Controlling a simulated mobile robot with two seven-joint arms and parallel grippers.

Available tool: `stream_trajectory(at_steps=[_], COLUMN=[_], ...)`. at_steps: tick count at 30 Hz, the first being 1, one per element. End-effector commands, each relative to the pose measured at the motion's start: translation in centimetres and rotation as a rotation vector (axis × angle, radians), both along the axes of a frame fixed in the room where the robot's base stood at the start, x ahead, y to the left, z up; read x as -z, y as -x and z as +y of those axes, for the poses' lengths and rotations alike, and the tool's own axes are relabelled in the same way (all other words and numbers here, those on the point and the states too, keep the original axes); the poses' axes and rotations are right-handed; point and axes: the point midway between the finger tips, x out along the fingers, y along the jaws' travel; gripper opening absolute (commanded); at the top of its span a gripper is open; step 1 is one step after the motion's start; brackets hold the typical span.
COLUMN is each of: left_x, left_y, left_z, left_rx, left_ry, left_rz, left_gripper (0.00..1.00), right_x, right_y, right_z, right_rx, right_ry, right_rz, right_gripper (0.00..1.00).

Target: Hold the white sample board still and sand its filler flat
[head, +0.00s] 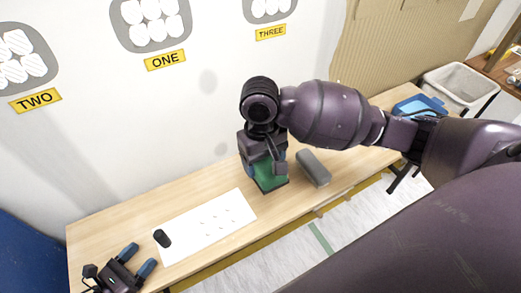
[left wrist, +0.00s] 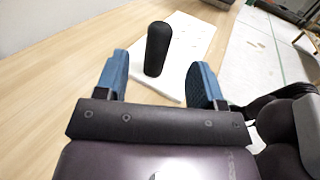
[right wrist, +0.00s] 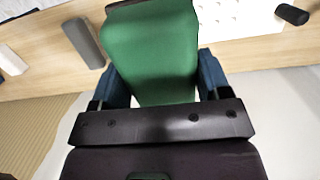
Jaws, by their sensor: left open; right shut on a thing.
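The white sample board (head: 235,206) lies flat on the wooden bench, with several small marks on its right part. A black upright knob (head: 162,238) stands at its left end. My left gripper (head: 141,257) is open and empty, just left of the knob; in the left wrist view the knob (left wrist: 157,48) appears between its blue fingers, apart from them. My right gripper (head: 265,163) is shut on a green block (head: 268,178) with a dark base edge, beyond the board's right end. The green block (right wrist: 152,55) fills the space between the fingers in the right wrist view.
A grey block (head: 313,167) lies on the bench (head: 120,215) right of the green one. A white wall with yellow labels (head: 165,61) stands behind. A blue tray (head: 418,106) and a pale bin (head: 462,84) are at the far right.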

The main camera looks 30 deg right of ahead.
Motion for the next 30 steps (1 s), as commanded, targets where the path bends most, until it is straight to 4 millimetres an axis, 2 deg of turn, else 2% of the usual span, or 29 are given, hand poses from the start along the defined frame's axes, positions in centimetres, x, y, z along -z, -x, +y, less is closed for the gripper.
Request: stream_trajectory(at_steps=[1,8,21,30], left_x=[1.0,3.2,2.7,2.6], left_y=[0.2,0.2,-2.5,-3.5], left_z=[0.0,0.0,-4.6,-6.4], left_rx=[0.001,0.001,0.000,0.000], left_ry=[-0.001,0.001,0.001,0.000], left_rz=[0.007,0.008,0.000,0.000], left_gripper=[0.63,0.63,0.63,0.63], right_x=[1.2,3.9,5.2,6.0], right_y=[0.1,0.5,0.7,0.8], right_z=[0.0,0.0,0.0,0.0], right_rx=[0.000,0.000,0.000,0.000], right_ry=[0.000,0.000,0.000,0.000], right_rz=[0.015,0.053,0.072,0.083], right_gripper=[0.51,0.51,0.51,0.51])
